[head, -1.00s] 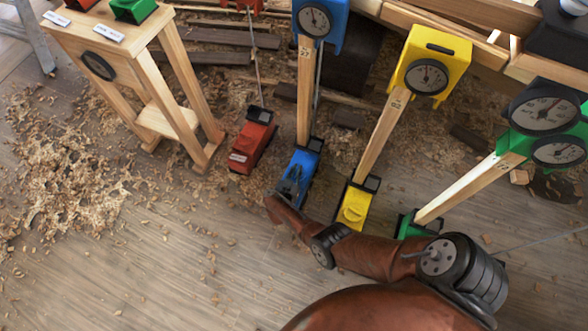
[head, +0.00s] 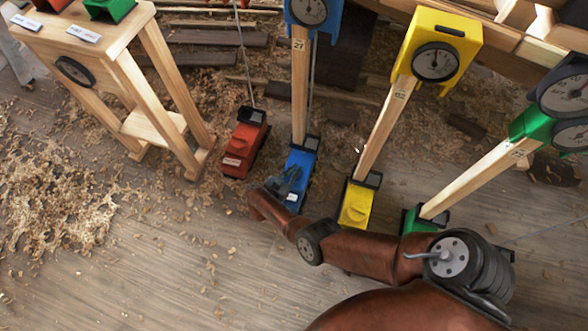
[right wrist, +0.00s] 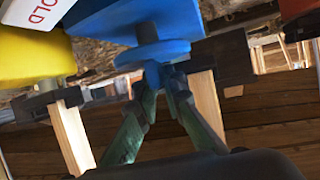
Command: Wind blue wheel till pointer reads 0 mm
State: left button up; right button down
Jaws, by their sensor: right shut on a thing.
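The blue unit has a blue base (head: 300,163) on the floor, a wooden post (head: 300,85) and a blue-framed dial (head: 309,10) cut off by the top edge of the head view. The dial's pointer is too small to read. My right gripper (head: 287,181) is at the near end of the blue base, low down and partly hidden by its wrist. In the right wrist view, the blue wheel (right wrist: 152,54) is a flat disc beneath the blue body. My right gripper's fingers (right wrist: 160,82) are shut on the wheel's narrow lower part. My left gripper is not in view.
A red unit (head: 246,142) stands left of the blue base. Yellow (head: 357,203) and green (head: 420,218) units stand to its right, under my right arm's reach. A wooden stand (head: 120,60) is at the upper left. Wood shavings (head: 60,205) cover the left floor.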

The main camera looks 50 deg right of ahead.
jog(key=shift+s, duration=0.1)
jog(key=c, duration=2)
grip_release()
jog(key=shift+c, duration=0.2)
jog(key=shift+a+r, duration=0.1)
jog(key=shift+a, duration=0.4)
jog(key=v, duration=1.1)
